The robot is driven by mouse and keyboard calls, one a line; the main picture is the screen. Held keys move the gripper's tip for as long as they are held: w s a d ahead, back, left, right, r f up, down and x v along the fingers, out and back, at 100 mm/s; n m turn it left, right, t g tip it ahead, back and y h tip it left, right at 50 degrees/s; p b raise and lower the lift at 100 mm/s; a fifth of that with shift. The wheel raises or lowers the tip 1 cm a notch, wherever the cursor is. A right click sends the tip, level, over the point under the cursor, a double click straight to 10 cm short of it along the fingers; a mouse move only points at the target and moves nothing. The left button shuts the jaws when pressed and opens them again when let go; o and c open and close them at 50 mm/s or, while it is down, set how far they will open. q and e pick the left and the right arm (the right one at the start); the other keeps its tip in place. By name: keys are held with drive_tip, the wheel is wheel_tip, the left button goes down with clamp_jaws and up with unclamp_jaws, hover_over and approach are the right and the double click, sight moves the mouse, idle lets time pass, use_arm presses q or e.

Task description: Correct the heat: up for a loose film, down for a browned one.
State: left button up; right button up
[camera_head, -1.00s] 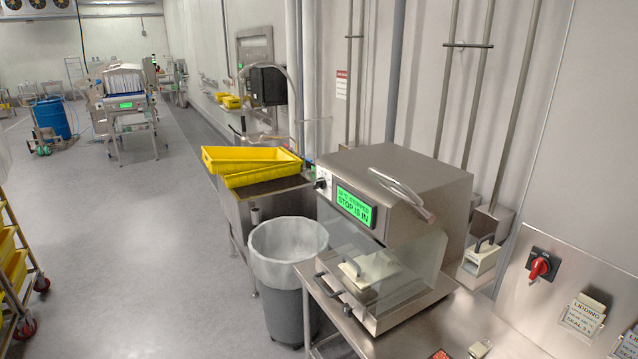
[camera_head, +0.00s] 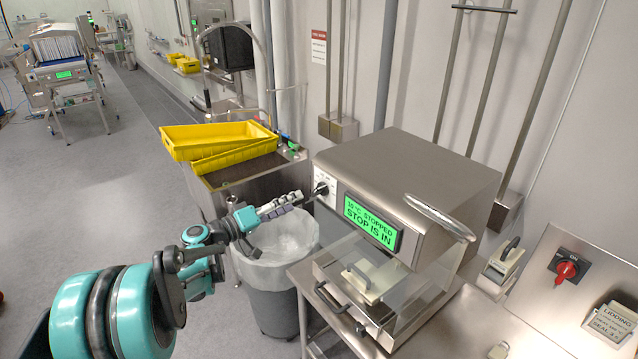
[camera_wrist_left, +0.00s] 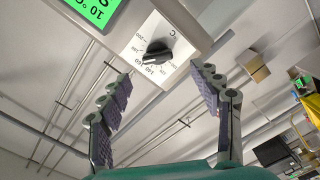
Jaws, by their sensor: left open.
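The sealing machine (camera_head: 410,175) is a steel box on the bench, with a green display (camera_head: 369,222) reading a temperature, "STOPPED" and "STOP IS IN". Its black heat knob (camera_head: 322,188) sits on a white dial left of the display. In the left wrist view the knob (camera_wrist_left: 154,54) shows ahead of the fingers, on a scale with marks such as 140 and 160. My left gripper (camera_head: 300,198) is open, its fingertips close to the knob; in the wrist view the fingers stand apart on either side of it. No film shows clearly. My right gripper is not in view.
A lined waste bin (camera_head: 275,250) stands below my left gripper. Yellow crates (camera_head: 220,140) rest on the sink behind it. A clear guard covers the machine's lower opening.

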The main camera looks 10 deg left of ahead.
sight(314, 193)
use_arm(q)
drive_tip(key=b+x, duration=0.1)
drive_tip(key=x, duration=0.6)
drive_tip(key=shift+w+d+r, duration=0.1)
drive_tip(key=shift+w+d, duration=0.05)
drive_tip(key=shift+d, duration=0.15)
drive_tip(key=c, duration=1.2)
